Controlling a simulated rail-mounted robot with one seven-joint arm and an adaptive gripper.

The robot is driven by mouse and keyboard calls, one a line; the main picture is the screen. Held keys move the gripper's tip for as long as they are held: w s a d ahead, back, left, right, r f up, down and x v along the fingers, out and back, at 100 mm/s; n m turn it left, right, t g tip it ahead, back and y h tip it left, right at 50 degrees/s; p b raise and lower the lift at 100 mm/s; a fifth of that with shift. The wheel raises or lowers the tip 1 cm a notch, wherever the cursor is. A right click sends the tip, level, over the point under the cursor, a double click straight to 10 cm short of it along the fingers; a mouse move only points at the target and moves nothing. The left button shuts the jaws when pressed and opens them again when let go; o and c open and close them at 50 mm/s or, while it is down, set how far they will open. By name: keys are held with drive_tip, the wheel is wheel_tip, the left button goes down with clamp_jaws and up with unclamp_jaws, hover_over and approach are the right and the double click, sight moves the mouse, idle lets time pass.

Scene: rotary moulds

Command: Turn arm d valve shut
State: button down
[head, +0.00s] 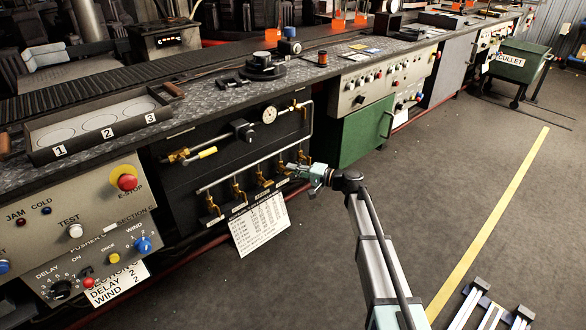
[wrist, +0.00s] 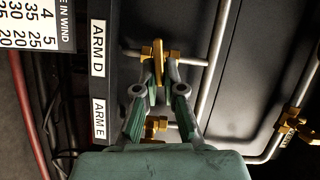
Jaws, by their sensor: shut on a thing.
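The arm D valve (wrist: 158,75) is a brass valve with a flat lever, beside the white ARM D label (wrist: 97,50) in the wrist view. My gripper (wrist: 159,72) is shut on its lever, with one green-grey finger on each side. The lever lies along the line of the fingers; whether the valve is open or shut I cannot tell. In the head view my gripper (head: 303,172) is at the right end of the row of brass valves on the dark panel, partly hiding the valves there.
The arm E valve (wrist: 157,124) sits close beside my fingers, near the ARM E label (wrist: 99,118). Grey pipes (wrist: 213,60) run along the panel. A white printed chart (head: 260,224) hangs below the valves. A green cabinet (head: 352,136) stands to the right.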

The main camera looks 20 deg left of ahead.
drive_tip(key=shift+f+m+y, duration=0.2)
drive_tip(key=shift+m+y, duration=0.3)
drive_tip(key=shift+m, duration=0.6)
drive_tip(key=c, duration=1.3)
unclamp_jaws()
drive_tip(key=shift+f, duration=0.1)
drive_tip(key=d, duration=0.8)
drive_tip(key=s+d, duration=0.1)
drive_tip(key=d, duration=0.3)
drive_tip(key=shift+s+f, duration=0.1)
drive_tip(key=shift+f, duration=0.05)
